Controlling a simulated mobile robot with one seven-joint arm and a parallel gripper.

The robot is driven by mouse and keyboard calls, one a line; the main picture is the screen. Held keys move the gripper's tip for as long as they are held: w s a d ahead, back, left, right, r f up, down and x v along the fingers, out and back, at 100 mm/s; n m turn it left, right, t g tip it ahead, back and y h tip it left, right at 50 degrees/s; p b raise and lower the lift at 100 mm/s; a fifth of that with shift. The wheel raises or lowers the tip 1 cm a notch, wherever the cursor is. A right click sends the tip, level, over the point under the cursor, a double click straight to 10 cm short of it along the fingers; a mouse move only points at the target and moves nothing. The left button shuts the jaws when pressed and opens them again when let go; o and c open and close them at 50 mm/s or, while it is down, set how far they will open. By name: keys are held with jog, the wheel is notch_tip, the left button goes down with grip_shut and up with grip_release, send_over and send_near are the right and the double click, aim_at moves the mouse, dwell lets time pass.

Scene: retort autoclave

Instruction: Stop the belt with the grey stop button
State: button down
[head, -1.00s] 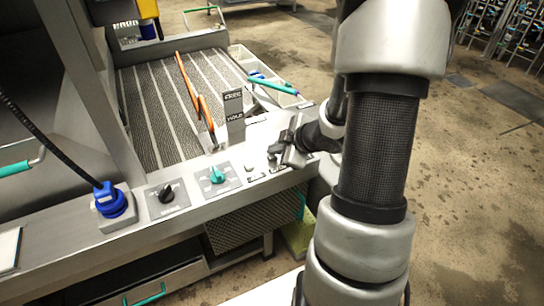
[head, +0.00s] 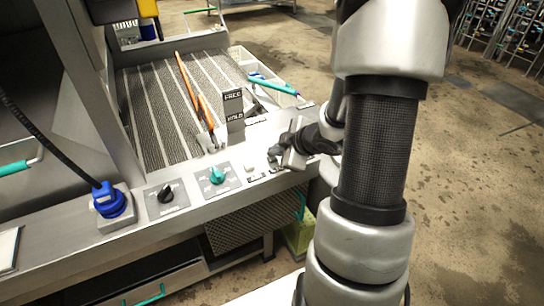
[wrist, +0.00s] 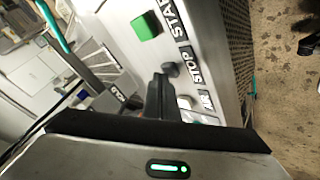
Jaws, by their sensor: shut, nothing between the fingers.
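The grey stop button (wrist: 170,69) sits in the wrist view beside its STOP label (wrist: 192,68), between a green button marked START (wrist: 145,27) and a whitish button (wrist: 185,102). My gripper (wrist: 160,84) is shut and empty. Its fingertips are right beside the grey button in that view; I cannot tell whether they touch it. In the head view my gripper (head: 276,152) is low over the right part of the front control panel (head: 215,205). It hides part of the button row there.
The ribbed belt (head: 165,95) lies behind the panel, with an orange-handled tool on it. A FREE/HOLD plate (head: 234,106) stands just behind my gripper. A turquoise knob (head: 217,175), a black knob (head: 166,193) and a blue plug (head: 109,201) line the panel further left.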

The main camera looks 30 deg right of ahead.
aim_at(275, 159)
dwell(0.4)
jog(key=shift+r+p, duration=0.85)
jog(key=shift+p, duration=0.15)
notch_tip(275, 159, up, 5)
jog(key=p, duration=0.5)
dwell(0.4)
